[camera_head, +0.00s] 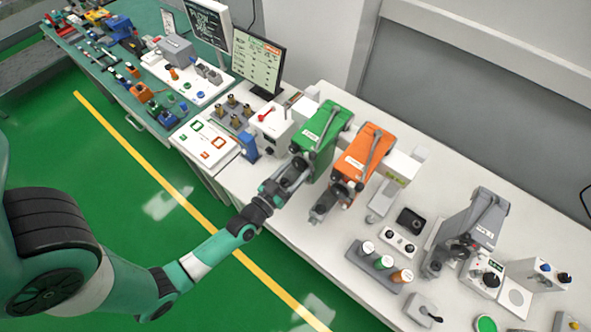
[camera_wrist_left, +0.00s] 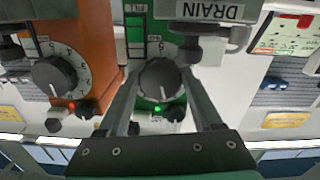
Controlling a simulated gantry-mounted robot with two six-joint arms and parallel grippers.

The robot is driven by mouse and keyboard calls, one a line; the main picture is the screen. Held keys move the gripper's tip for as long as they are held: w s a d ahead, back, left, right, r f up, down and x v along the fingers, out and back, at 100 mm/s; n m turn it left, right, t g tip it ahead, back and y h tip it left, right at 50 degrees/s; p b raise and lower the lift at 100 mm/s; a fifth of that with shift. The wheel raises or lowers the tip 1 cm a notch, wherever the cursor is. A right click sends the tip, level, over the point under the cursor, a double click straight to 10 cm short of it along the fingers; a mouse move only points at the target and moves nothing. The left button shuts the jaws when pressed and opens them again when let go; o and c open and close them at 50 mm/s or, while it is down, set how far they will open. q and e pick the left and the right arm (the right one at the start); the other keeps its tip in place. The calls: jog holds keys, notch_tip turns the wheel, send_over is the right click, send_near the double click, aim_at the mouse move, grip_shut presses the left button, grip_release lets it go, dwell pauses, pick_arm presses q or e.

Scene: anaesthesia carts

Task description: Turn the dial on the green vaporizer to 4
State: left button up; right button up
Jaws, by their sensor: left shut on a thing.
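The green vaporizer (camera_head: 322,127) stands on the white bench in the head view, left of the orange vaporizer (camera_head: 363,151). In the left wrist view the green vaporizer (camera_wrist_left: 150,53) fills the middle, with its dark dial (camera_wrist_left: 159,78) and a green light below it. My left gripper (camera_head: 290,172) reaches the front of the green vaporizer. In the left wrist view its two fingers stand on either side of the dial, and it is shut on the dial. The number at the dial's pointer cannot be read. My right gripper does not show.
The orange vaporizer's dial (camera_wrist_left: 55,76) is close beside the left finger in the wrist view. A grey vaporizer (camera_head: 478,222) stands farther right on the bench. A monitor (camera_head: 257,62) and small boxes are to the left. The green floor before the bench is clear.

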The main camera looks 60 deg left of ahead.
pick_arm(q)
jog(key=shift+n+b, duration=0.75)
jog(key=shift+n, duration=1.05)
jog(key=o, duration=1.4)
jog(key=v, duration=1.1)
jog(key=shift+s+d+p, duration=0.15)
jog(key=shift+s+p, duration=0.1)
jog(key=shift+p, duration=0.05)
